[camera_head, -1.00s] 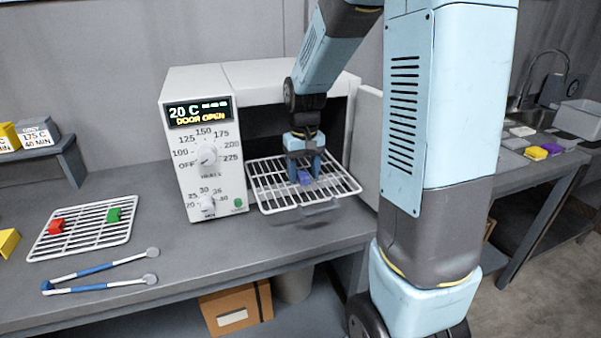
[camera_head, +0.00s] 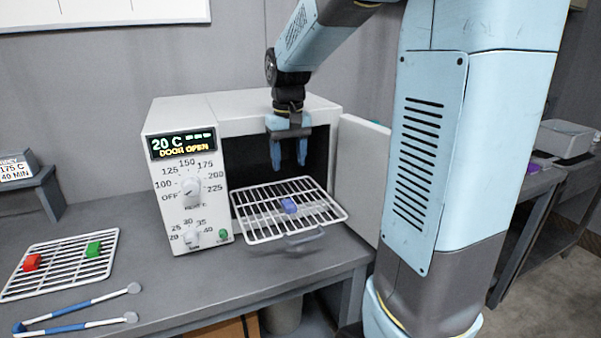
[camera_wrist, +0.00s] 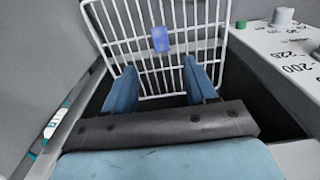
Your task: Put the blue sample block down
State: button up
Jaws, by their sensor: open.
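The blue sample block (camera_head: 289,205) lies on the white wire rack (camera_head: 262,233) that is pulled out of the oven. In the wrist view the block (camera_wrist: 160,39) rests on the rack's wires (camera_wrist: 120,30), beyond my fingertips and roughly centred between them. My gripper (camera_head: 289,165) is above the rack at the oven mouth, its two blue fingers pointing down. It is open and empty, apart from the block. The fingers also show spread in the wrist view (camera_wrist: 158,66).
The white oven (camera_head: 185,120) reads 20 C, DOOR OPEN; its door (camera_head: 362,170) stands open on the right.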

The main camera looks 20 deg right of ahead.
jog(key=s+r+t, duration=0.2)
jog(key=s, duration=0.8)
jog(key=s+a+r+t, duration=0.1)
jog(key=s+r+t, duration=0.1)
jog(key=s, duration=0.8)
jog(key=shift+s+t, duration=0.2)
jog(key=shift+t, duration=0.5)
